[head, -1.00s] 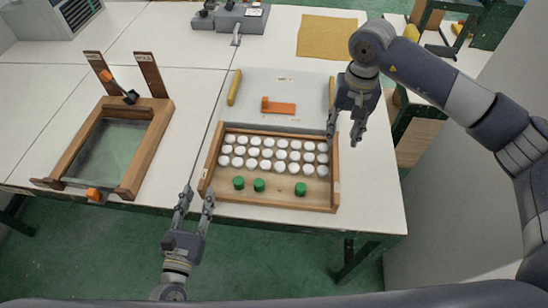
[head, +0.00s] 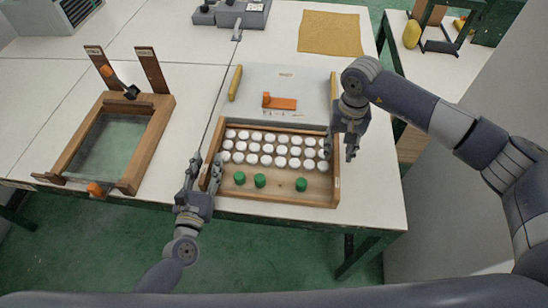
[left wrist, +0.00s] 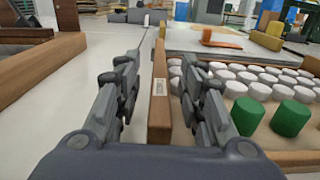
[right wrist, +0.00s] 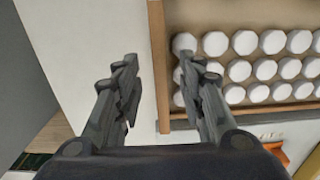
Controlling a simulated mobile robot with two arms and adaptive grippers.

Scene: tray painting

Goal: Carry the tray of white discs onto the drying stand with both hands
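The wooden tray (head: 270,201) sits on the white table, with rows of white discs (head: 267,148) and three green cylinders (head: 260,180) inside. My left gripper (head: 207,158) is open, its fingers either side of the tray's left wall; the wall also shows between them in the left wrist view (left wrist: 160,95). My right gripper (head: 340,146) is open around the right wall, which shows between its fingers in the right wrist view (right wrist: 158,60). A pale grey platform (head: 292,82) with yellow side bars lies behind the tray; it may be the drying stand, but I cannot be sure.
An orange block (head: 280,103) lies on the grey platform. A wooden frame (head: 58,165) with two labelled posts stands on the left. A grey device (head: 243,14) and a yellow cloth (head: 330,34) are at the back. The table's front edge runs just before the tray.

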